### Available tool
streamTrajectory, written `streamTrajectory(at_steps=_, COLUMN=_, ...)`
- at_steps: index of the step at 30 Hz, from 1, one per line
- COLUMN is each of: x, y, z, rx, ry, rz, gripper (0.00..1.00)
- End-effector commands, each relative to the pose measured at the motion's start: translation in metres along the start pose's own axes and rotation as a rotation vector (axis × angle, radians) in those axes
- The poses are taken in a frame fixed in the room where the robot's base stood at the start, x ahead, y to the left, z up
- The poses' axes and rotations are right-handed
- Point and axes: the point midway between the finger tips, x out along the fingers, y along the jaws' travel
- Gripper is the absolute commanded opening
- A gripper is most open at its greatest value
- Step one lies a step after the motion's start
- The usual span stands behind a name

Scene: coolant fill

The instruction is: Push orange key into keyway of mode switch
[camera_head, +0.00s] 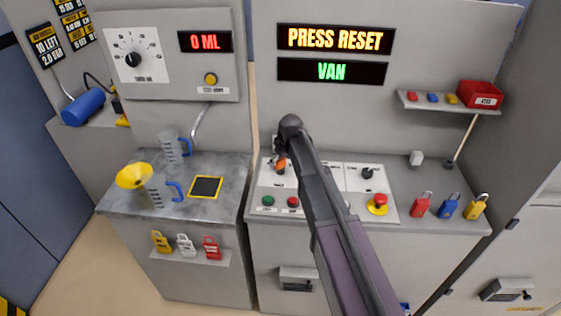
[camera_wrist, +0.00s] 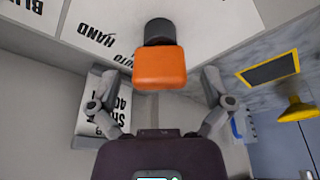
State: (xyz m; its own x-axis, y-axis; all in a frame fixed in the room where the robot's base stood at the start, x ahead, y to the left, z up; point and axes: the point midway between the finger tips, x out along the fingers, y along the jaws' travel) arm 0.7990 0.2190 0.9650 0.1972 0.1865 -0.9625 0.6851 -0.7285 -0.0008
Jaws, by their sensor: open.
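The orange key (camera_wrist: 160,68) shows its flat square head in the middle of the wrist view, against the dark round barrel of the mode switch (camera_wrist: 158,31). How deep the key sits in the keyway is hidden behind its head. My gripper (camera_wrist: 162,88) is open, one finger on each side of the key's head, with visible gaps to both. In the head view, the orange key (camera_head: 281,167) shows below my gripper (camera_head: 281,153) at the left of the white control panel (camera_head: 330,203). My wrist covers part of the switch there.
A green button (camera_head: 268,201), a red button (camera_head: 293,202) and a yellow-ringed red stop button (camera_head: 378,203) stand on the panel. Padlocks (camera_head: 448,206) stand to the right. Left are jugs (camera_head: 160,190) and a yellow funnel (camera_head: 134,177). Displays read PRESS RESET (camera_head: 335,40) and VAN (camera_head: 332,72).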

Motion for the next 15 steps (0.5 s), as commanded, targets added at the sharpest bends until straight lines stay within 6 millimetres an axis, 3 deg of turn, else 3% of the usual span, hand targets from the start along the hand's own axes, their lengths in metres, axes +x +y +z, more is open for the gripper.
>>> streamTrajectory(at_steps=15, x=-0.044, y=-0.001, z=-0.013, rx=0.0, ry=0.0, rz=0.0, gripper=1.0)
